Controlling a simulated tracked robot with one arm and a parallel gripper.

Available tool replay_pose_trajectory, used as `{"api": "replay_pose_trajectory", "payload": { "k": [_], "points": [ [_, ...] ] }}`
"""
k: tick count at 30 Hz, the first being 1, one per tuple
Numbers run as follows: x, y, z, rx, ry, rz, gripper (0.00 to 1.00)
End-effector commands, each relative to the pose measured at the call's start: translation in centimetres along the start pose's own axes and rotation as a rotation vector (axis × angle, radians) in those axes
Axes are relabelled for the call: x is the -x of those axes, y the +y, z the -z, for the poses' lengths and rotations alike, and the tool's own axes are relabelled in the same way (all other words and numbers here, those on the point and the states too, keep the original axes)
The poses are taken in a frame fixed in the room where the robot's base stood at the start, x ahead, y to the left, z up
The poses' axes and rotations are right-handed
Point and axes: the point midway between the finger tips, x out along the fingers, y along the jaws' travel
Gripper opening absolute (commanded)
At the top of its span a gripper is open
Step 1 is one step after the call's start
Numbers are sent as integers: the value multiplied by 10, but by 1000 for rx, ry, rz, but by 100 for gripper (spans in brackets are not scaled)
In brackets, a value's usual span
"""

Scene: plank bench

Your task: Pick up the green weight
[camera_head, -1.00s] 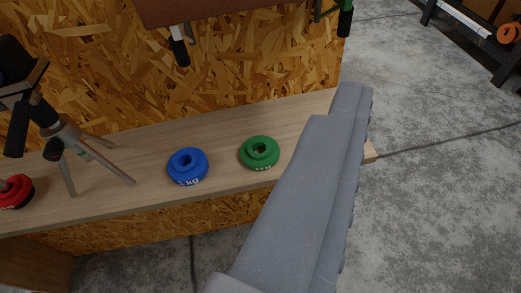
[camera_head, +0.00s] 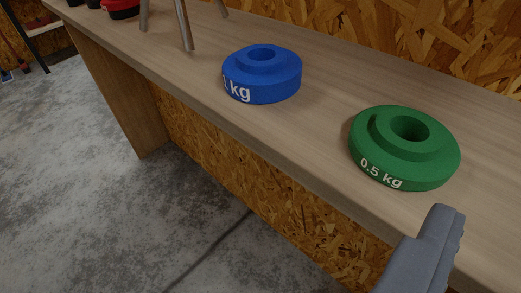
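The green weight (camera_head: 404,148) lies flat on the plank bench (camera_head: 190,82), toward the right of the view. It is a stepped ring with a centre hole and is marked 0.5 kg. One grey finger of my gripper (camera_head: 432,250) shows at the lower right, in front of and below the green weight in the picture. It appears apart from the weight. The other finger is out of view, so I cannot see whether the gripper is open or shut.
A blue 1 kg weight (camera_head: 262,74) lies on the bench left of the green one. Metal tripod legs (camera_head: 184,25) and a red weight (camera_head: 121,9) stand farther left. A chipboard wall (camera_head: 420,35) rises behind. Concrete floor (camera_head: 120,215) lies below the bench's front edge.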

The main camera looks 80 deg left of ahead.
Motion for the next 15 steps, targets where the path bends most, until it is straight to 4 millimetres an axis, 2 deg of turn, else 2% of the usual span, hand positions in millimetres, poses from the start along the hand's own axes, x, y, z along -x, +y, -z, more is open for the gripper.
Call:
{"api": "replay_pose_trajectory", "payload": {
  "k": [3,6,11,15],
  "points": [
    [4,-39,-14,-77,38,123,100],
    [8,-61,-21,-124,66,186,100],
    [5,-76,-23,-153,86,226,100],
    [-14,-82,-23,-152,88,230,100]
  ]
}}
